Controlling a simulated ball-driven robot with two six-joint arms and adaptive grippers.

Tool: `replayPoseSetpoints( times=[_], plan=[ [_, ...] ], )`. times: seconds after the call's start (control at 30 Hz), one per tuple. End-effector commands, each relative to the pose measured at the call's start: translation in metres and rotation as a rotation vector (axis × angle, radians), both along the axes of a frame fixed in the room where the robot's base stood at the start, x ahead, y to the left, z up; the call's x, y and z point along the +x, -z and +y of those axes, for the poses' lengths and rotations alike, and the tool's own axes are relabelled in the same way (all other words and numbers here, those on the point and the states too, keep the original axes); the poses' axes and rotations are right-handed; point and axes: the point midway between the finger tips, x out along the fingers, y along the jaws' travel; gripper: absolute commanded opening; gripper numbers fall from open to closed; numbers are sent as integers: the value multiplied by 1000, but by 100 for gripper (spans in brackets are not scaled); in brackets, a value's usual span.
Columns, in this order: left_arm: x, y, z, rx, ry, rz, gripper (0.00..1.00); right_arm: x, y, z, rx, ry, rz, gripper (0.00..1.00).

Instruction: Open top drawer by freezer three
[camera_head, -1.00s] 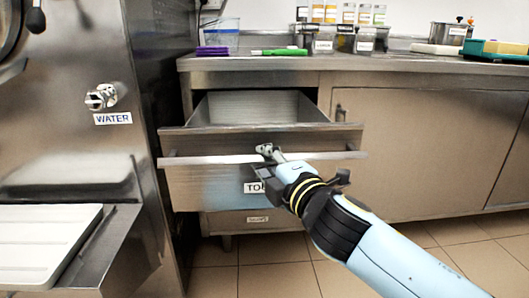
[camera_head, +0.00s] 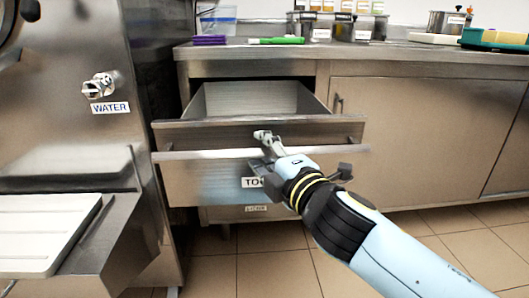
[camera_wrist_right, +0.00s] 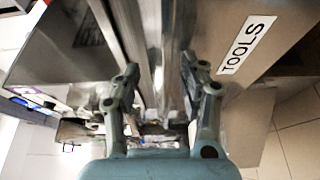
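The top drawer (camera_head: 205,185), labelled TOOLS, stands pulled out under the steel counter, its inside visible and apparently empty. Its long bar handle (camera_head: 210,154) runs across the front. My right gripper (camera_head: 264,144) is at the middle of this handle, with a fingertip showing above the bar and the hand covering part of the label. In the right wrist view, the two fingers (camera_wrist_right: 158,85) are spread apart, with the handle bar (camera_wrist_right: 150,45) running between them and no clear grip on it. The TOOLS label (camera_wrist_right: 247,45) shows beside them. My left gripper is out of view.
A steel freezer machine (camera_head: 60,140) with a WATER label and a white tray (camera_head: 45,235) stands close on the left. A lower drawer (camera_head: 235,214) is shut below. A cupboard door (camera_head: 420,140) is shut on the right. Tiled floor is free in front.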

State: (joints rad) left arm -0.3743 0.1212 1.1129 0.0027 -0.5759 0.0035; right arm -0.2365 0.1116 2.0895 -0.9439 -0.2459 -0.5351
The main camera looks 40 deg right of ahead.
Motion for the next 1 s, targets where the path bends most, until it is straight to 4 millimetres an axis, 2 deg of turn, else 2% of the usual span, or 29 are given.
replayPoseSetpoints(
  times=[0.27,0.7,1.0],
  plan=[
    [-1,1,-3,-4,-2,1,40,-7,1,1,-1,0,2,42],
    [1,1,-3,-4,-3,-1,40,-86,2,13,-1,2,4,42],
    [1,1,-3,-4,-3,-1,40,-113,1,18,-1,2,1,42]
  ],
)
